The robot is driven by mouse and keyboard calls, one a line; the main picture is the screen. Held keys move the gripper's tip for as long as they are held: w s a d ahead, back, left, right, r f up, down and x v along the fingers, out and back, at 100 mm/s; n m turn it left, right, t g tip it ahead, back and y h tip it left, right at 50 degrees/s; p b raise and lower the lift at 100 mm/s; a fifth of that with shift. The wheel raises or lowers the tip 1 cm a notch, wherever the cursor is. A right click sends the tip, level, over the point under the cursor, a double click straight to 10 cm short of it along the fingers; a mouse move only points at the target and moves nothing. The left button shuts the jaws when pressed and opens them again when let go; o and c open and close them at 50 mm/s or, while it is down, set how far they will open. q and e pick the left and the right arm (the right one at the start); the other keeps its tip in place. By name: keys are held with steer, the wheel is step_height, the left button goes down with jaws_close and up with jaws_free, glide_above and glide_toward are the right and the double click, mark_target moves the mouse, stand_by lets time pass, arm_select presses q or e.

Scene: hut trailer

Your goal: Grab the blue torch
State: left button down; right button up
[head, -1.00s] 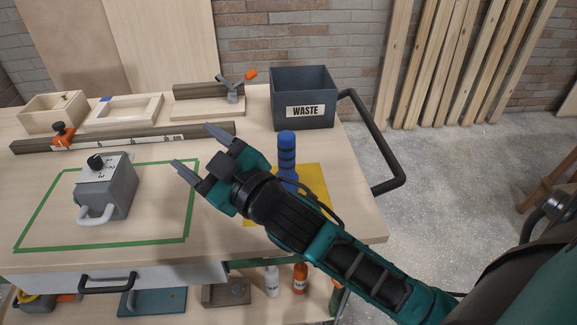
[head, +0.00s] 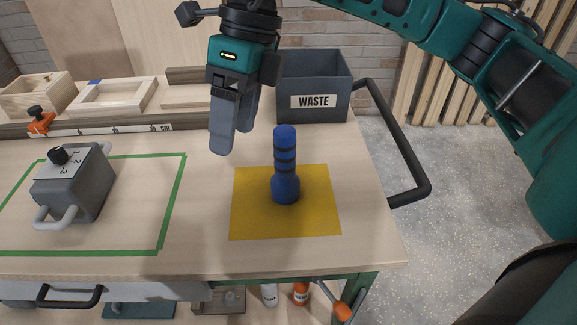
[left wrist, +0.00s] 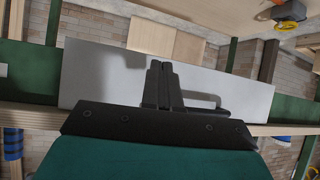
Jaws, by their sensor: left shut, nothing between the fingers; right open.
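The blue torch (head: 285,166) stands upright on a yellow mat (head: 318,222) near the right end of the workbench. It has dark bands and a wider base. My right gripper (head: 226,148) is above the bench, up and to the left of the torch, with its fingers pointing down. It is open, empty and apart from the torch. My left gripper (left wrist: 162,66) shows only in the left wrist view. Its fingers are together with nothing between them, in front of a light grey panel (left wrist: 95,70). I cannot make out the torch clearly in that view.
A grey bin marked WASTE (head: 335,85) stands behind the torch. A black rail handle (head: 405,140) juts from the bench's right side. A grey box with a knob (head: 75,182) sits left within green tape (head: 170,205). Wooden frames (head: 115,97) lie at the back.

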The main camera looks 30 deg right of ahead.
mark_target(284, 150)
steer(key=d+h, duration=0.1)
steer(key=d, duration=0.1)
steer(key=w+d+r+h, duration=0.1)
steer(key=d, duration=0.2)
steer(key=w+d+m+t+h, duration=0.1)
steer(key=d, duration=0.2)
steer(key=shift+w+r, duration=0.2)
steer(key=shift+r, duration=0.2)
step_height(284, 150, down, 6)
steer(key=shift+d+f+b, duration=0.15)
steer(key=shift+f+b, duration=0.05)
steer(key=shift+b, duration=0.4)
steer(key=shift+w+f+b, duration=0.1)
steer(key=shift+f+b, duration=0.25)
steer(key=shift+f, duration=2.7)
steer(key=shift+c, duration=0.3)
jaws_close()
